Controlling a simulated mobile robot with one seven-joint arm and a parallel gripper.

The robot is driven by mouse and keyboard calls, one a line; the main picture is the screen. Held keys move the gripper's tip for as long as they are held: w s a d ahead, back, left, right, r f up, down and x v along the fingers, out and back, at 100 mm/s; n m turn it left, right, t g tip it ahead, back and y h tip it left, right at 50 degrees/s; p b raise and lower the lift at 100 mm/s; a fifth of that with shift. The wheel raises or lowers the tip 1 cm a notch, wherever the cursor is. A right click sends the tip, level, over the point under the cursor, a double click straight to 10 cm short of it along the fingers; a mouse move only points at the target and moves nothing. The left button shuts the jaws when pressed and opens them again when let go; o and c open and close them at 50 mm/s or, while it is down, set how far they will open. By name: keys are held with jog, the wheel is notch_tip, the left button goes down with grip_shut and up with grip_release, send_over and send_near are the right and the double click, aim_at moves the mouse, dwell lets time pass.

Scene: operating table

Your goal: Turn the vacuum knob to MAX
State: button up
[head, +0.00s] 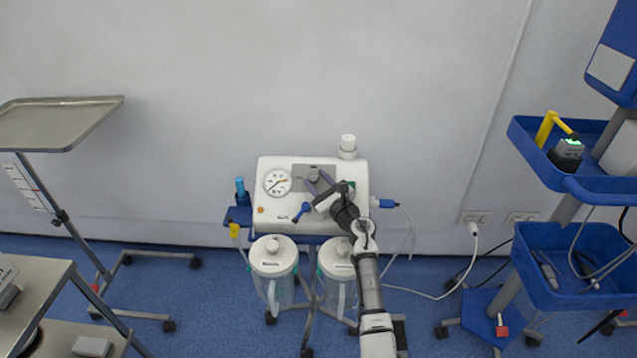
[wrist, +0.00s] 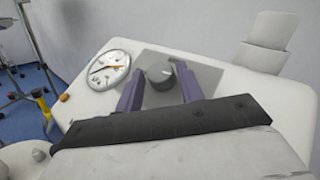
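The vacuum knob (wrist: 159,75) is a dark grey round knob on a grey panel (wrist: 205,75) on top of the white suction unit (head: 308,215). It also shows in the head view (head: 314,175), partly covered by my gripper. My gripper (wrist: 160,78) has its two purple fingers apart, one on each side of the knob, with gaps visible between fingers and knob. In the head view my gripper (head: 317,184) reaches over the unit from the lower right. The round white gauge (wrist: 109,70) sits left of the knob; its MAX marking cannot be read.
Two clear canisters with white lids (head: 273,256) hang below the unit. A blue-shelved cart (head: 560,185) stands at right, a metal tray stand (head: 60,122) at left. A white cable (head: 440,292) runs to the wall socket.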

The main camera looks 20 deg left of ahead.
jog(key=shift+o, duration=1.3)
jog(key=shift+d, duration=0.1)
jog(key=shift+s+d+f, duration=0.15)
jog(key=shift+s+d, duration=0.1)
jog(key=shift+d, duration=0.05)
jog(key=b+v, duration=0.2)
jog(key=v, duration=1)
jog(key=shift+s+d, duration=0.3)
